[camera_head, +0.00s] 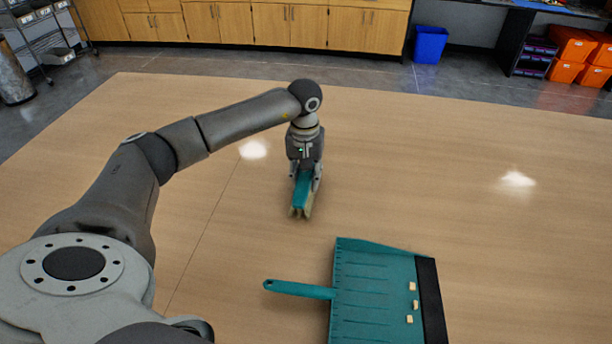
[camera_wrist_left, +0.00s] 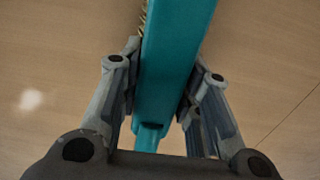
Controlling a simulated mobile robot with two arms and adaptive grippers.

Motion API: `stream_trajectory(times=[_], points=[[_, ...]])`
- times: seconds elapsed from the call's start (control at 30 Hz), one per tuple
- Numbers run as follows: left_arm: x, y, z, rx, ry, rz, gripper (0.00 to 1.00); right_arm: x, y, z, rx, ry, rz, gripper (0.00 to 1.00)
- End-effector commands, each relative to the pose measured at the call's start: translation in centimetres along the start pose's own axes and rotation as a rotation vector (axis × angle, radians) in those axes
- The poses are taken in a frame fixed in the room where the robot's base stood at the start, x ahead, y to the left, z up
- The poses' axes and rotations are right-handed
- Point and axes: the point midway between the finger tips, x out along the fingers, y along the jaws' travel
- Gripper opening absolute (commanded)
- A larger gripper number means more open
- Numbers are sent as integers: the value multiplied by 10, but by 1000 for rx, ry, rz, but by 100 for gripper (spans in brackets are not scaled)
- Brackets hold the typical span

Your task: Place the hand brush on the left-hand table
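The hand brush (camera_head: 302,190) is teal with pale bristles. My left gripper (camera_head: 304,178) is shut on it, over the wooden table (camera_head: 440,190), beyond the dustpan. In the left wrist view the teal brush (camera_wrist_left: 172,70) runs between the two fingers of the gripper (camera_wrist_left: 165,90), which press on both sides. The bristles show at its upper left edge. In the head view the bristles are at or close to the table top; I cannot tell if they touch. My right gripper is not in view.
A teal dustpan (camera_head: 375,285) with a black lip lies at the front, its handle (camera_head: 298,289) pointing left. Several small pale blocks (camera_head: 412,287) lie in it. The table around the brush is clear. Cabinets (camera_head: 290,25) and a blue bin (camera_head: 430,45) stand beyond the far edge.

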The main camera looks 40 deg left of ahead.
Motion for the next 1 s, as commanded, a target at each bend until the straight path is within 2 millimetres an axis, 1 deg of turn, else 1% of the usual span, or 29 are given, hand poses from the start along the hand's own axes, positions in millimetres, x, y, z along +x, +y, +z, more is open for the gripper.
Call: stream_trajectory(times=[0.03, 0.13, 0.17, 0.43, 0.57, 0.7, 0.73, 0.8, 1.0], points=[[8, -1, 5, 3, -16, -10, 38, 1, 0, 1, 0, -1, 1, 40], [7, -1, 4, 3, -14, -8, 51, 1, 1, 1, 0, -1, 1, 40], [7, -1, 4, 2, -13, -8, 52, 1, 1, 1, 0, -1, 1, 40], [4, 0, 3, 2, -9, -5, 52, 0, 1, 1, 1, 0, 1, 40], [-2, 0, 2, 2, -8, -4, 52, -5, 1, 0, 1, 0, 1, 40], [-15, 0, 2, 2, -8, -4, 52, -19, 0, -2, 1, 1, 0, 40], [-17, 1, 1, 2, -3, -1, 52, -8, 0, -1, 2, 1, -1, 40], [-32, 1, 0, 4, 1, 0, 52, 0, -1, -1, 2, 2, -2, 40], [-77, 1, 0, 2, -1, -1, 52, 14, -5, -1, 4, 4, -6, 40]])
